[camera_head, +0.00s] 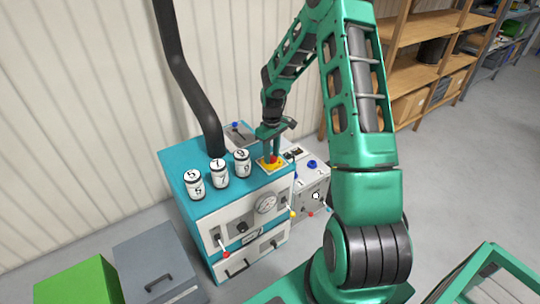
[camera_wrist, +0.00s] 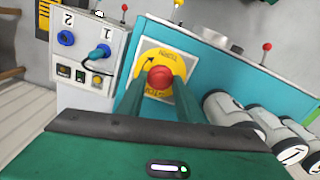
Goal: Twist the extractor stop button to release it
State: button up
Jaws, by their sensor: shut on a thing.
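The extractor stop button is a red mushroom knob (camera_wrist: 160,77) on a yellow disc with a dark curved arrow, on a pale square plate (camera_wrist: 184,112). In the head view the red knob (camera_head: 274,159) sits on the teal top of the extractor cabinet (camera_head: 205,170), near its right edge. My gripper (camera_wrist: 158,82) reaches down from above with its two green fingers on either side of the knob, shut on it. In the head view my gripper (camera_head: 271,154) partly hides the knob and plate.
Three numbered white canisters (camera_head: 218,173) stand on the cabinet top left of the button. A black hose (camera_head: 190,85) rises behind them. A grey box (camera_wrist: 85,50) with blue knobs stands beside the cabinet. A green box (camera_head: 80,285) and a grey lidded box (camera_head: 155,268) are at lower left.

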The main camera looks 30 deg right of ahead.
jog(key=shift+m, duration=0.3)
jog(key=m, duration=0.3)
jog(key=shift+m, duration=2.1)
jog(key=o, duration=1.1)
notch_tip(320, 180, up, 11)
jog(key=shift+f, duration=0.15)
